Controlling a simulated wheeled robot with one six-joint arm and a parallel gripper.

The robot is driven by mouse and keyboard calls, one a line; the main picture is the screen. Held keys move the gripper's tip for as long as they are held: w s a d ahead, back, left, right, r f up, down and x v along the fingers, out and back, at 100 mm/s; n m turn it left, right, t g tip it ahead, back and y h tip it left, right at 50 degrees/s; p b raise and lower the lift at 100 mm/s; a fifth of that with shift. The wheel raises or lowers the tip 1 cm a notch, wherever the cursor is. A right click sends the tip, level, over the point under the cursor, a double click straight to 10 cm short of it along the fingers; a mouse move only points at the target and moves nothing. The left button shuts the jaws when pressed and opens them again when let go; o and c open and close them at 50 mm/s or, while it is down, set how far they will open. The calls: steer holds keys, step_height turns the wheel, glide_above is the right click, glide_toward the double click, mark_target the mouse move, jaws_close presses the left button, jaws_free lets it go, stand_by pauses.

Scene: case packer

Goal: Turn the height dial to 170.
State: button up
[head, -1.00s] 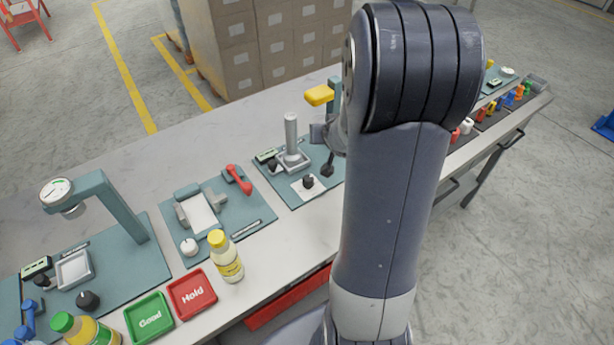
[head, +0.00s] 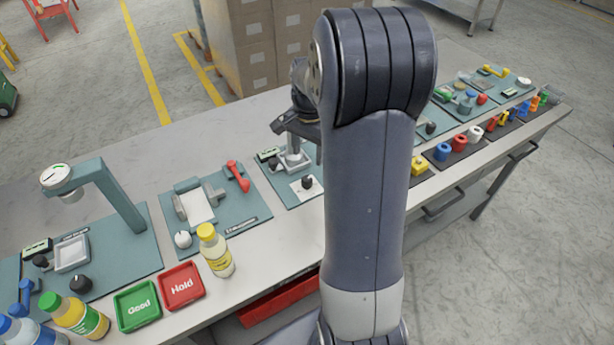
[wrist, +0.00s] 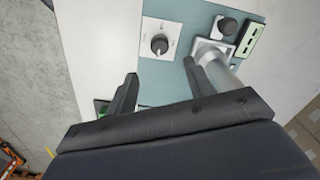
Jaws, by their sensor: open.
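A black dial (wrist: 159,44) on a white plate with small marks shows in the wrist view, just beyond my gripper. Its marks are too small to read. In the head view this dial (head: 307,182) sits at the front of a teal station mat (head: 313,196). My gripper (wrist: 160,70) is open and empty, its two fingers apart, with the dial roughly between and ahead of the tips. In the head view my gripper (head: 292,125) is above the station, by the grey post (head: 293,140), partly hidden by my arm.
A second black knob (wrist: 227,26) and a green display (wrist: 252,40) sit beside the post's tray. To the left are a mat with a red handle (head: 238,176), a yellow-capped bottle (head: 216,252) and Good (head: 138,304) and Hold (head: 181,286) trays. Bare tabletop lies behind the mats.

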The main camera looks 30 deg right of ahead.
mark_target(307, 178)
step_height(307, 178, down, 10)
steer(key=shift+p, duration=0.45)
steer(key=shift+c, duration=0.4)
steer(key=c, duration=0.9)
